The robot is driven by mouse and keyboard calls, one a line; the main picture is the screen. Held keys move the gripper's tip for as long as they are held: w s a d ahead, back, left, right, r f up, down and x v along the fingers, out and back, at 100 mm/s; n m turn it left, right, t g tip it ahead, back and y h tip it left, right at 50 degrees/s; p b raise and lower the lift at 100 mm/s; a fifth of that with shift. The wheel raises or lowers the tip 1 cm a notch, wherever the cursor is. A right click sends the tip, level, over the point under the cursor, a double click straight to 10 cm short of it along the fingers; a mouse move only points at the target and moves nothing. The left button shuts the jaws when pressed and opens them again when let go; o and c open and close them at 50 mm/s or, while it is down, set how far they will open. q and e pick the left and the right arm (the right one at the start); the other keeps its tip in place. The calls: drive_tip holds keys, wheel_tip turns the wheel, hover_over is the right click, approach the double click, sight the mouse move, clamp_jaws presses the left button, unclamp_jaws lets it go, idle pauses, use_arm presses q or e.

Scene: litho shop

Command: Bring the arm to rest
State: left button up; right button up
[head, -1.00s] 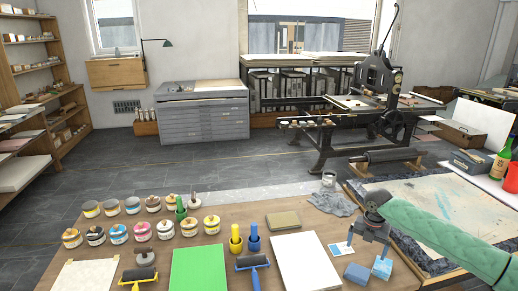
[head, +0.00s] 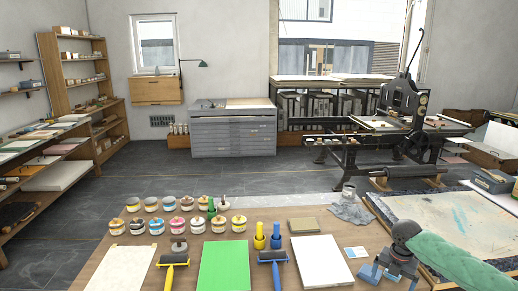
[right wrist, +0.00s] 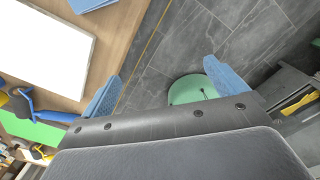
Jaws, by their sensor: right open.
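My right gripper (head: 386,278) is at the lower right of the head view, low over the table's near right corner, its arm in a green sleeve coming in from the right. In the right wrist view (right wrist: 165,85) its two blue fingers stand wide apart with nothing between them. Beyond them lie the dark floor and a green round thing (right wrist: 190,90). My left gripper is not in view.
The wooden table (head: 130,242) holds paint jars, a yellow roller (head: 175,260), a blue roller (head: 273,256), a green sheet (head: 224,266) and a white pad (head: 320,260). A stained slab (head: 440,215) lies right of it. Open floor (head: 180,180) lies behind.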

drive_tip(key=s+a+f+m+t+y, duration=0.1)
drive_tip(key=s+a+f+m, duration=0.45)
drive_tip(key=s+a, duration=0.5)
drive_tip(key=s+a+f+m+t+y, duration=0.1)
drive_tip(key=s+a+f+m, duration=0.45)
drive_tip(key=a, duration=0.75)
drive_tip(key=s+d+m+t+h, duration=0.1)
drive_tip(key=s+d+m+h, duration=0.1)
drive_tip(key=s+m, duration=1.55)
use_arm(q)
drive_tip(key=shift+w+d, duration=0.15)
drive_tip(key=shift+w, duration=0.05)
use_arm(e)
drive_tip(key=s+a+f+n, duration=0.1)
drive_tip(key=s+f, duration=0.2)
drive_tip(key=f, duration=0.9)
drive_tip(key=s+a+f+n+g, duration=0.1)
drive_tip(key=s+f, duration=0.2)
drive_tip(key=f, duration=1)
drive_tip(key=s+a+f+n+g, duration=0.1)
drive_tip(key=s+a+f, duration=0.1)
drive_tip(key=f, duration=1)
drive_tip(key=shift+s+f+y, duration=0.3)
drive_tip(key=shift+s+f, duration=0.1)
drive_tip(key=shift+s, duration=0.05)
